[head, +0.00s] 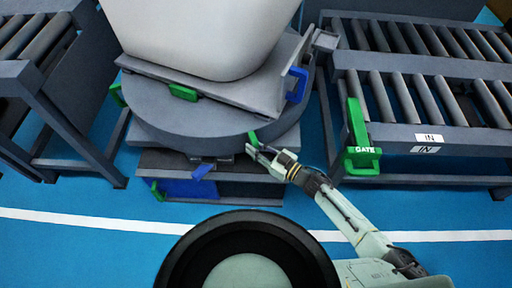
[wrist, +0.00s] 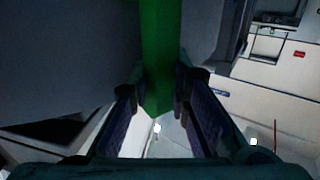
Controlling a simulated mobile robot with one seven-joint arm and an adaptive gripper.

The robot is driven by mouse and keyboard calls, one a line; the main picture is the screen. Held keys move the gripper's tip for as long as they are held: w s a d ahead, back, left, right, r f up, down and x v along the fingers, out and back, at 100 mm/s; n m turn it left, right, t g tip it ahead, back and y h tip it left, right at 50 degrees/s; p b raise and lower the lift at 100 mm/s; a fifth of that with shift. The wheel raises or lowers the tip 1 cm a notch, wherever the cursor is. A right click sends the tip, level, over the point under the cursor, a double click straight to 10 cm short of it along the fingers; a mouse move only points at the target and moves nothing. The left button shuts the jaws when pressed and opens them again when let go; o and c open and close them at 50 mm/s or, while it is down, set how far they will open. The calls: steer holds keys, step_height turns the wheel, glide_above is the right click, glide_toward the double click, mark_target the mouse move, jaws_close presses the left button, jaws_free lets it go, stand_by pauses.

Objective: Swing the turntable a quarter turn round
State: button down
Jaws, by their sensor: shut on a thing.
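The turntable (head: 190,120) is a round grey disc on a grey base in the middle of the head view. It bears a grey plate with a large white toilet body (head: 210,35). Green handles sit around its rim, one at the left (head: 117,95) and one on the front side (head: 183,92). My gripper (head: 254,149) is at the disc's front right edge, shut on a green handle (head: 254,138). In the wrist view, the green handle (wrist: 160,60) runs down between the two fingers of my gripper (wrist: 160,112). The handle's lower end shows between the fingertips.
A roller conveyor (head: 400,90) marked IN stands at the right, with a green GATE handle (head: 362,155) at its near corner. Another roller conveyor (head: 35,45) stands at the left. The blue floor in front is clear.

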steer(key=shift+w+r, duration=0.2)
steer(key=c, duration=1.5)
jaws_free()
steer(key=shift+s+f, duration=0.1)
steer(key=shift+f, duration=0.05)
steer(key=v, duration=1.2)
steer(key=shift+a, duration=0.1)
steer(key=shift+c, duration=0.3)
